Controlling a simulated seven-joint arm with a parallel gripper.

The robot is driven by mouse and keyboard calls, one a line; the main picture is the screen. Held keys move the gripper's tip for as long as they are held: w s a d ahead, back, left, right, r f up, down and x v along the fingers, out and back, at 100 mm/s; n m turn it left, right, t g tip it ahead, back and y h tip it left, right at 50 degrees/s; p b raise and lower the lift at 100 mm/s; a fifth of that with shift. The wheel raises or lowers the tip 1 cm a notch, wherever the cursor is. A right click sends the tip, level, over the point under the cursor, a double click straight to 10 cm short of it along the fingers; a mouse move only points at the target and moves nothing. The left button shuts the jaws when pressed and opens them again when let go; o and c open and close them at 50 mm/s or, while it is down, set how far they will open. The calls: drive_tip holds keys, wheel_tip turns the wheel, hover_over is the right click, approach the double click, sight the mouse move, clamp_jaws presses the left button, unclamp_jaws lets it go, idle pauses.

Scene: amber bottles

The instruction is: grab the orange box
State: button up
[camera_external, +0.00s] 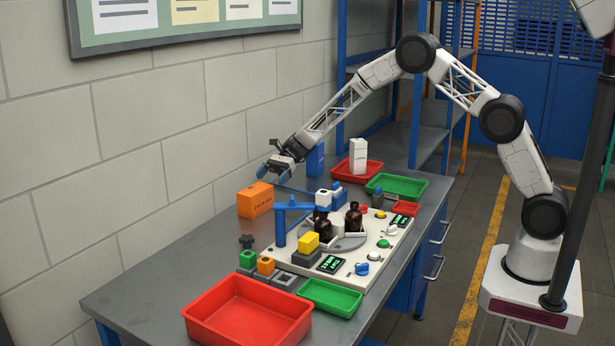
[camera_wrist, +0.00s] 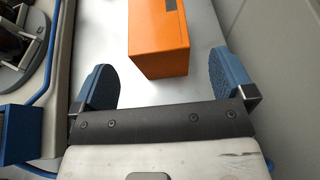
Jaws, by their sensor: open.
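The orange box (camera_external: 255,200) stands on the grey table near the wall, left of the white machine panel. My gripper (camera_external: 270,171) is above and behind it in the external view, apart from it. In the wrist view my gripper (camera_wrist: 165,82) is open, with two blue fingertips spread wide. The orange box (camera_wrist: 158,38) shows ahead, between the lines of the two fingers and nearer the right one. Its far end is cut off by the top edge of the view. Nothing is held.
A white panel (camera_external: 372,262) with amber bottles (camera_external: 353,219) and a blue bracket (camera_external: 281,224) stands beside the box. A blue box (camera_external: 315,161) is behind. Red (camera_external: 247,312) and green (camera_external: 330,297) trays are at the front. The wall runs close along the left.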

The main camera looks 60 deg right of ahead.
sight(257, 190)
drive_tip(key=shift+x, duration=1.2)
drive_tip(key=shift+x, duration=2.6)
drive_tip(key=shift+s, duration=0.1)
drive_tip(key=c, duration=1)
drive_tip(key=shift+r, duration=0.1)
